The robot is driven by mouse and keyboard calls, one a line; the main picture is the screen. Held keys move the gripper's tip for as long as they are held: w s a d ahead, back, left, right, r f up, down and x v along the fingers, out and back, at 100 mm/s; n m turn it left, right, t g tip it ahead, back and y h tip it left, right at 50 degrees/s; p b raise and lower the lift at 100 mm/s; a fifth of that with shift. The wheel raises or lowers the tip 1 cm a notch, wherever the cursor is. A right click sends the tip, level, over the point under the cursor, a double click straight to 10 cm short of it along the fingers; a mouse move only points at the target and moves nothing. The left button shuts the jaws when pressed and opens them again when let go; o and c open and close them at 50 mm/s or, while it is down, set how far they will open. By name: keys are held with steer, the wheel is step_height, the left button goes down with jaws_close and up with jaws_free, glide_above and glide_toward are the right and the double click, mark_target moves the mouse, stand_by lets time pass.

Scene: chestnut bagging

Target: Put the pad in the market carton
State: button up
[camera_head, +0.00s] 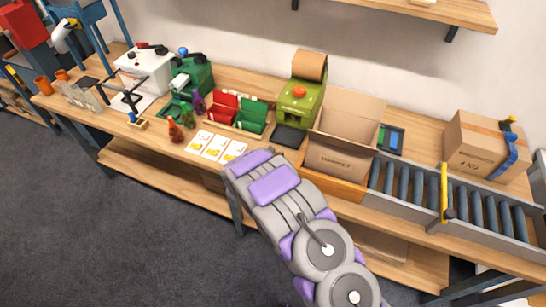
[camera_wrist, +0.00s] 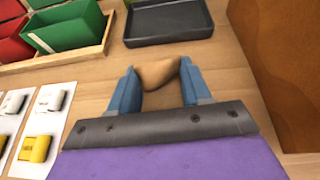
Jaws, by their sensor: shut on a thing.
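My gripper (camera_wrist: 158,84) shows in the wrist view with two blue fingers shut on a small tan-brown piece that looks like the pad (camera_wrist: 157,73). The pad sits between the fingertips above the bare wooden bench top. In the head view my arm hides the gripper and the pad. The open market carton (camera_head: 336,160) is brown cardboard with raised flaps and dark lettering on its front. It stands on the bench just right of my arm's far end. Its inside is mostly hidden.
A black tray (camera_head: 289,136) lies before the green paper dispenser (camera_head: 300,98); it also shows in the wrist view (camera_wrist: 168,40). Red (camera_head: 223,107) and green (camera_head: 252,117) bins and printed cards (camera_head: 215,147) lie left. A roller conveyor (camera_head: 420,190) and closed box (camera_head: 475,145) are right.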

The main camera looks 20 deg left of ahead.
steer(key=shift+f, duration=0.1)
steer(key=o, duration=1)
